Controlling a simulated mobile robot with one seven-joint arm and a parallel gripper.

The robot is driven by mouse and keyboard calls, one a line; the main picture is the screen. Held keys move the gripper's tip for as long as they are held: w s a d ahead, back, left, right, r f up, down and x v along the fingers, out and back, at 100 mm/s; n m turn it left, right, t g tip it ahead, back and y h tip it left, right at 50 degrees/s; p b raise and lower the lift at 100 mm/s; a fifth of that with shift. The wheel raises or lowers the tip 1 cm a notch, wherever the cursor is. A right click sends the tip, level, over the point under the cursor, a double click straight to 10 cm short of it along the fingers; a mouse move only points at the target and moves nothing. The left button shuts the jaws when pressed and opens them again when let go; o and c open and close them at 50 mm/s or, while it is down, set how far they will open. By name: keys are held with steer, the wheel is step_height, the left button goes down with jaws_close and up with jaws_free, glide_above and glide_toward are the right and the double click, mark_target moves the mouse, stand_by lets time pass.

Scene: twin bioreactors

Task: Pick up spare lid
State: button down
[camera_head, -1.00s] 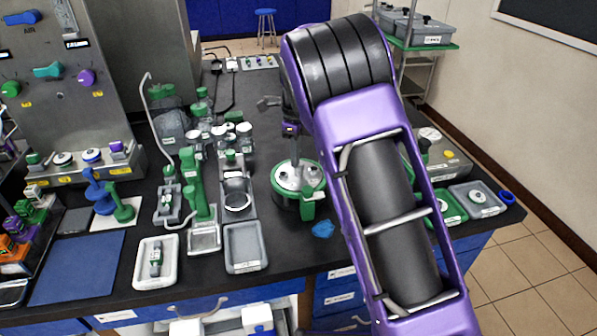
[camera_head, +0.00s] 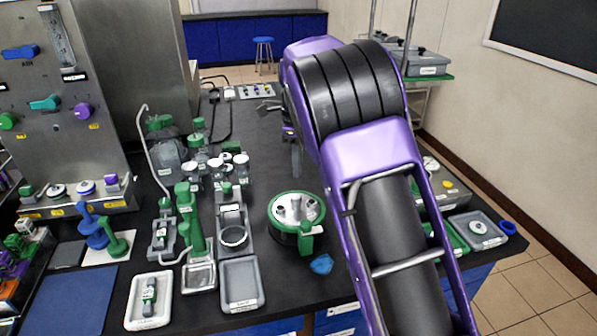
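I cannot tell for sure which piece is the spare lid. A small round white piece with a dark centre (camera_head: 478,228) lies in a grey tray (camera_head: 497,241) at the right end of the bench. A round metal lid with ports and a green rim (camera_head: 297,208) sits on a vessel in the middle of the bench. My purple and black arm stands in front of the right half of the bench. Part of my gripper (camera_head: 295,133) shows at the arm's left edge, beyond the vessel. Its fingers are mostly hidden or too small to read.
A green tray (camera_head: 459,243) is partly hidden behind my arm, and a blue ring (camera_head: 507,228) lies at the bench's right edge. A blue piece (camera_head: 321,264) lies before the vessel. Several bottles (camera_head: 217,170) crowd the left middle. Bare bench lies behind the vessel.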

steer(key=shift+c, duration=1.6)
jaws_free()
steer(key=shift+a, duration=0.1)
